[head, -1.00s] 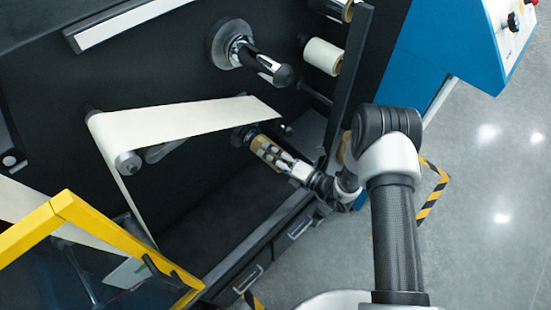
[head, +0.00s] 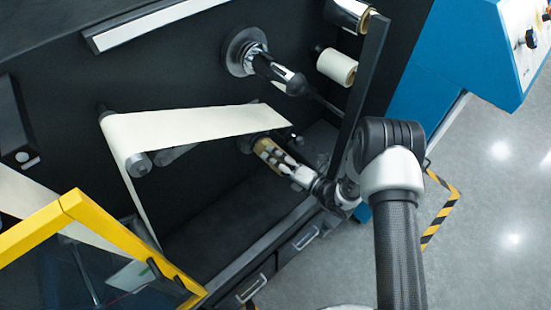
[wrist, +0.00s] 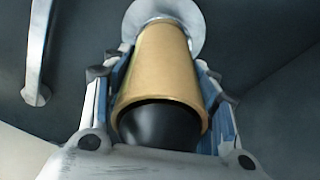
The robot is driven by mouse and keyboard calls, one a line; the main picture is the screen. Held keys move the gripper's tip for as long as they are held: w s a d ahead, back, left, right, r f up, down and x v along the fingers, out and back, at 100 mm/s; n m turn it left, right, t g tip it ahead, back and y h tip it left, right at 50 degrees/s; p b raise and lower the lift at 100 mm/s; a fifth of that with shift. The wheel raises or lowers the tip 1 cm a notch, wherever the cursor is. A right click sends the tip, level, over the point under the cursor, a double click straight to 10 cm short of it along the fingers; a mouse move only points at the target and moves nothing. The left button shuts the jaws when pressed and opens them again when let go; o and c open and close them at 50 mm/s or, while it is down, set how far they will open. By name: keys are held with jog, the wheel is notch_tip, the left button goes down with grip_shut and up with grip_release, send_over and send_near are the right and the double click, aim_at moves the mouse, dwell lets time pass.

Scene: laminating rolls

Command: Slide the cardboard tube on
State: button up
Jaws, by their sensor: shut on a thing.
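The tan cardboard tube (wrist: 160,65) sits around the lower black spindle (wrist: 158,125), whose rounded end shows inside the tube's near opening in the wrist view. The tube's far end is at or close to the pale round flange (wrist: 163,18); I cannot tell if they touch. My gripper (wrist: 160,85) is shut on the tube, with one blue-grey finger along each side. In the head view, the tube (head: 265,147) and my gripper (head: 275,156) are low on the dark machine wall, and the fingers hide part of the tube.
A cream web (head: 200,125) runs over a roller just left of the tube. Another black spindle (head: 268,67) sticks out above, with a cream roll (head: 337,66) to its right. A dark upright post (head: 362,90) stands close to my arm. A yellow-framed guard (head: 130,240) is at lower left.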

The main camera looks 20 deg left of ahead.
jog(key=o, duration=1.1)
jog(key=v, duration=1.2)
jog(key=shift+w, duration=0.1)
